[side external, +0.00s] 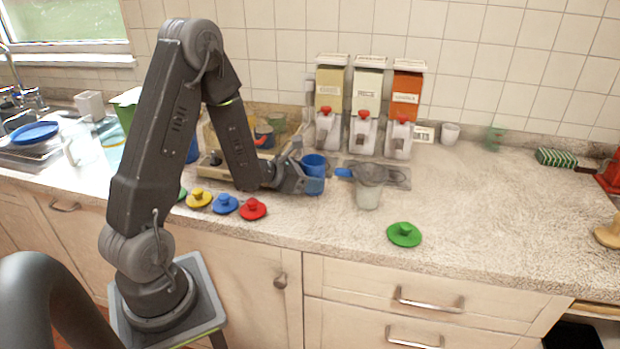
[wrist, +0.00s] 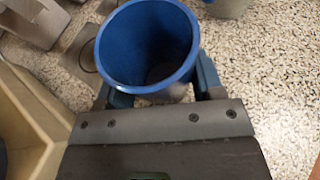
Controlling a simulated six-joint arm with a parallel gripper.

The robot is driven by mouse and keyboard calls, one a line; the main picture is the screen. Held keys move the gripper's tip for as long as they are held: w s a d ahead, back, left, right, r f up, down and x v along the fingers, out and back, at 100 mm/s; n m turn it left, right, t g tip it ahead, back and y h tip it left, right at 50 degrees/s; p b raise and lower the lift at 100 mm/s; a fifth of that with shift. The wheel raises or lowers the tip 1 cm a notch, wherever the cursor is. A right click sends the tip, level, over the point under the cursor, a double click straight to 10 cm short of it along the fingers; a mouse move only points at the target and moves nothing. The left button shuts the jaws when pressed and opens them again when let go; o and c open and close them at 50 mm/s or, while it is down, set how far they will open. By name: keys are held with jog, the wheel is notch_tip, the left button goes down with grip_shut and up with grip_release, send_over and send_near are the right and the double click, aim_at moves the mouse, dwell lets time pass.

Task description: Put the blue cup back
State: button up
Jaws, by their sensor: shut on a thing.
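My gripper (wrist: 160,98) shows below and beside the cup there. The cup looks upright; I cannot tell whether its base touches the counter.
Three dispensers (side external: 365,105) stand against the wall behind. A clear cup with a strainer (side external: 368,190) is right of the blue cup. Yellow, blue and red lids (side external: 253,208) lie in front; a green lid (side external: 404,234) lies further right.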

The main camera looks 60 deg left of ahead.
jog(key=shift+f, duration=0.15)
jog(key=shift+f, duration=0.15)
jog(key=o, duration=1)
jog(key=shift+v, duration=2.55)
jog(key=shift+w, duration=0.1)
